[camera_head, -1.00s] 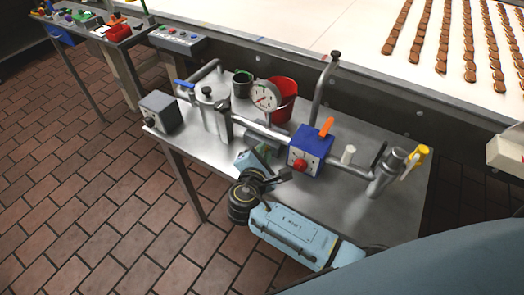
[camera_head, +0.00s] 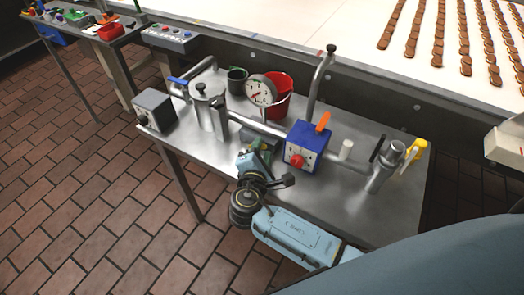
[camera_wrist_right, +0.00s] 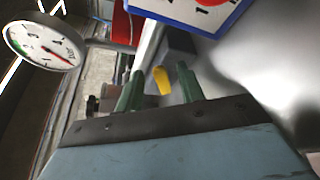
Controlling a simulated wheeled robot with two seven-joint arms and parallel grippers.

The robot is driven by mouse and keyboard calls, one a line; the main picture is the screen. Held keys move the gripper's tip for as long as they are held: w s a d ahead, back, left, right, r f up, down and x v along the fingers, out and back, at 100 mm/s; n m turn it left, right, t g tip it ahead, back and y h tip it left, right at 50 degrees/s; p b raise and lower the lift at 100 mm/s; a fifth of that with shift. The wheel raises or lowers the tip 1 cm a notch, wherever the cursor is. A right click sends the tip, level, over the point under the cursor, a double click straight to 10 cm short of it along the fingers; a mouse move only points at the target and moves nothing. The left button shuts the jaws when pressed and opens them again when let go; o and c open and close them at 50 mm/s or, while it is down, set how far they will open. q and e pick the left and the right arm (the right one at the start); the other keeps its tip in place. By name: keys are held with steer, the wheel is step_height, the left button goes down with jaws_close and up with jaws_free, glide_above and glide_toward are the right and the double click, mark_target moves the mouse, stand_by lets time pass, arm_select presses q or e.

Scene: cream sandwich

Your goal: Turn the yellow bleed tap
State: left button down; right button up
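In the right wrist view, a small yellow tap (camera_wrist_right: 161,80) shows between the two green fingers of my right gripper (camera_wrist_right: 160,90). The fingers stand apart, with visible space on both sides of the yellow piece. I cannot tell how deep it sits between them. In the head view my right gripper (camera_head: 264,143) is low at the pipe, between the round gauge (camera_head: 261,91) and the blue box (camera_head: 308,146); the tap there is mostly hidden. A larger yellow handle (camera_head: 412,163) stands at the right end of the pipework. My left gripper is out of view.
The pipework stands on a steel table (camera_head: 330,205). A metal pot (camera_head: 208,108), a red bucket (camera_head: 280,98), a dark cup (camera_head: 237,80) and a grey box (camera_head: 154,110) are close by. An orange lever (camera_head: 323,122) tops the blue box. A conveyor with biscuits (camera_head: 412,40) runs behind.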

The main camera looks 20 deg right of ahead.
steer(key=p+v, duration=0.1)
steer(key=v, duration=1.2)
steer(key=shift+s, duration=0.15)
steer(key=shift+a, duration=0.1)
